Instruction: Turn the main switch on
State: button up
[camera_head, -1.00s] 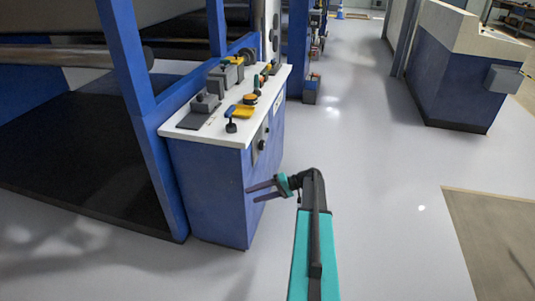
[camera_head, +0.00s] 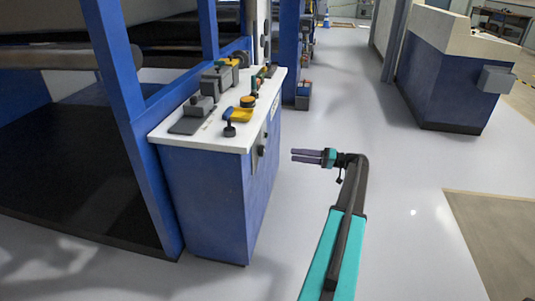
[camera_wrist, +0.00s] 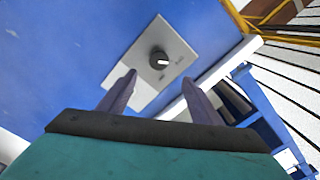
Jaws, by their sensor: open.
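The main switch (camera_wrist: 158,60) is a round black knob with a pale pointer mark, on a grey plate (camera_wrist: 150,82) with small lettering I cannot read. In the head view the knob (camera_head: 261,150) sits on the right side of the blue cabinet (camera_head: 205,200), below its white top. My gripper (camera_head: 292,155) is to the right of the cabinet, apart from it, with its fingers pointing left toward the knob. In the wrist view my gripper (camera_wrist: 163,88) is open and empty, its two fingers spread below the knob.
The white top (camera_head: 215,140) carries several grey, yellow and black controls. A blue upright (camera_head: 120,80) of the machine stands left of the cabinet. Another blue cabinet (camera_head: 450,85) stands at the far right. The grey floor (camera_head: 350,110) between them is clear.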

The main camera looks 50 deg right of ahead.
aim_at(264, 153)
jog(key=b+x, duration=0.2)
jog(key=x, duration=1.1)
jog(key=shift+w, duration=0.25)
jog(key=c, duration=0.9)
jog(key=shift+a, duration=0.4)
jog(key=shift+c, duration=0.7)
jog(key=shift+d, duration=0.3)
